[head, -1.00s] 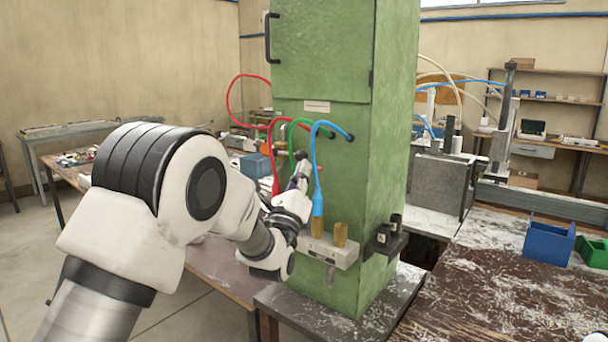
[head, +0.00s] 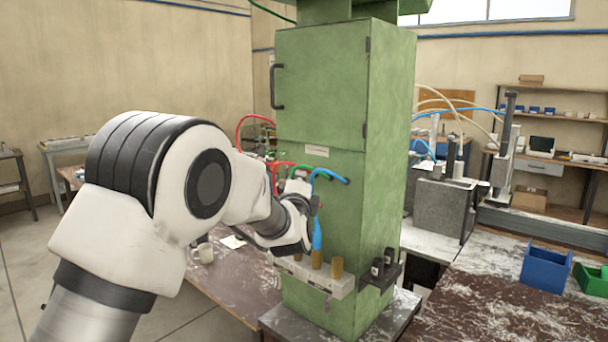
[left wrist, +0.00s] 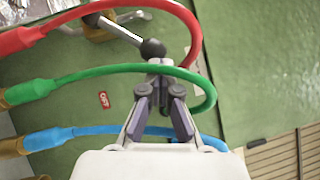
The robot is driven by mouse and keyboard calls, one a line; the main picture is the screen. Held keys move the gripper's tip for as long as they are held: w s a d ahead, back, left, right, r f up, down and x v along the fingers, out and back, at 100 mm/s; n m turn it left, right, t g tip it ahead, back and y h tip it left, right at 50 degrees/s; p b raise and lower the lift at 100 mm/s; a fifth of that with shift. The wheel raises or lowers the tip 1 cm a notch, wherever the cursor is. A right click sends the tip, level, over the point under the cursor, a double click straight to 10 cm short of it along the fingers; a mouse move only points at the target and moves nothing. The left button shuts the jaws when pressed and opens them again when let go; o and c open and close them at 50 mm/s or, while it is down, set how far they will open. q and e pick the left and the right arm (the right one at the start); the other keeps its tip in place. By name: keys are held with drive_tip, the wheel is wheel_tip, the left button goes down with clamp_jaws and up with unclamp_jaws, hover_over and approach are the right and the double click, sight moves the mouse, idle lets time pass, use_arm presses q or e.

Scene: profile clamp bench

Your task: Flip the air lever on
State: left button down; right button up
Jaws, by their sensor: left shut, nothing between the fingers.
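The air lever (left wrist: 127,33) shows in the left wrist view as a silver rod ending in a dark ball knob (left wrist: 152,48). It slants from a brass-coloured valve body (left wrist: 97,30) at upper left down to the right. My left gripper (left wrist: 161,84) is shut and empty, its fingertips pointing at the knob and close below it in the picture. Whether they touch cannot be told. In the head view my left gripper (head: 303,183) is at the front of the green cabinet (head: 320,115), where I cannot make out the lever clearly.
Red (left wrist: 110,12), green (left wrist: 125,69) and blue (left wrist: 100,131) hoses loop close around the fingers. A small red label (left wrist: 103,99) is on the panel. A pale block with brass fittings (head: 318,281) is below the gripper. A blue bin (head: 546,268) stands at right.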

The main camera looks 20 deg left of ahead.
use_arm(q)
drive_tip(key=w+a+r+n+g+p, duration=0.1)
drive_tip(key=w+a+r+n+p, duration=0.1)
drive_tip(key=a+r+p, duration=0.2)
drive_tip(key=shift+a+p, duration=0.65)
drive_tip(key=shift+p, duration=0.5)
drive_tip(key=shift+r, duration=0.15)
